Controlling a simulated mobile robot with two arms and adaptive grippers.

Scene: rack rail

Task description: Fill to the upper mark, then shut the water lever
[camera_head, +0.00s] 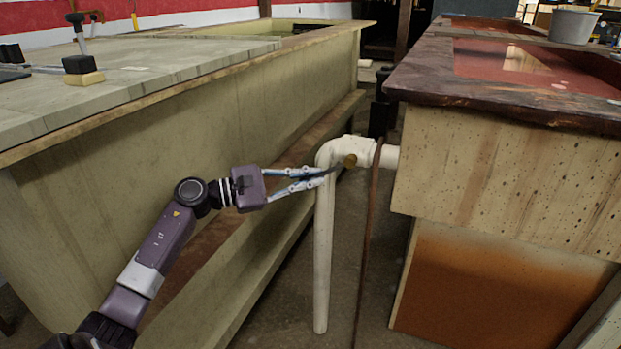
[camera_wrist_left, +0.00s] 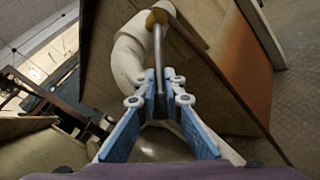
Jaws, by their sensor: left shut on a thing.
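A white pipe (camera_head: 325,245) comes out of the right-hand tank (camera_head: 520,115), bends at an elbow and runs down towards the floor. A brass-coloured hub (camera_head: 350,160) sits on the pipe, and a thin grey water lever (camera_wrist_left: 159,55) extends from it. My left gripper (camera_head: 327,171) is shut on the lever, beside the elbow; in the left wrist view the lever lies between the fingertips (camera_wrist_left: 159,90). The tank has a reddish inside (camera_head: 510,63) with pale reflections. I cannot make out a level mark. My right gripper is not in view.
A brown upright strip (camera_head: 368,230) hangs just right of the elbow. A grey bucket (camera_head: 573,24) stands on the right tank's far edge. Floor shows between the tanks.

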